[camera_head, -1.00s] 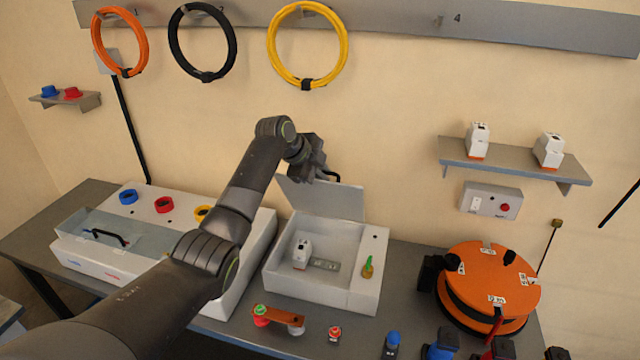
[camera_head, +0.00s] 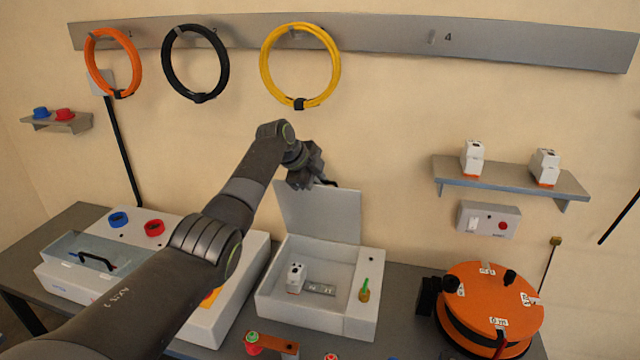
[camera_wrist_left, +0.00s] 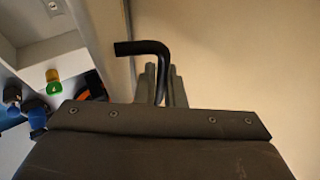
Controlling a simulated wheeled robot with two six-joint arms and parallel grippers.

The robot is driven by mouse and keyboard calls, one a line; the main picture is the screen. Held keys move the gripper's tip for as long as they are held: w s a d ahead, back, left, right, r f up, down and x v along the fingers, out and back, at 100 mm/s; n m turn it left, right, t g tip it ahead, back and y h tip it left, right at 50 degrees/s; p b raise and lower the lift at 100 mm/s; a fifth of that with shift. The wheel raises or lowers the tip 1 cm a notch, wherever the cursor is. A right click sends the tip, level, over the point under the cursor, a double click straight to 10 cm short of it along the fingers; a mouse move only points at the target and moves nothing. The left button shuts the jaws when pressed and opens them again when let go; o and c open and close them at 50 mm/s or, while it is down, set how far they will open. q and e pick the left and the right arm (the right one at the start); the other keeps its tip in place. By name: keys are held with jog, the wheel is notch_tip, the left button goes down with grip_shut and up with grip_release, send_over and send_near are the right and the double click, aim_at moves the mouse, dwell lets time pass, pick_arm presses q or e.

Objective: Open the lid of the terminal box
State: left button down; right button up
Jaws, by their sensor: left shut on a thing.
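The terminal box (camera_head: 345,322) is a white open box on the bench, right of my left arm in the head view. Its lid (camera_head: 322,212) stands up at the back, about upright. Inside are a white module (camera_head: 296,277) and a grey metal plate (camera_head: 320,288). My left gripper (camera_head: 318,182) is at the top edge of the lid. In the left wrist view its fingers (camera_wrist_left: 164,85) are shut on the black bent lid handle (camera_wrist_left: 145,48). In the head view, the gripper partly hides the handle. My right gripper is in neither view.
A white case (camera_head: 75,285) with a clear cover stands left, partly behind my arm. An orange reel (camera_head: 490,298) stands right. A shelf (camera_head: 510,180) holds two white modules. Coiled cables, including a yellow one (camera_head: 300,100), hang above the lid.

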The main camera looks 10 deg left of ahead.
pick_arm(q)
jog(key=c, duration=1.8)
grip_release()
jog(key=b+v, duration=0.5)
jog(key=v, duration=1.2)
jog(key=shift+s+a, duration=0.1)
jog(key=shift+a, duration=0.05)
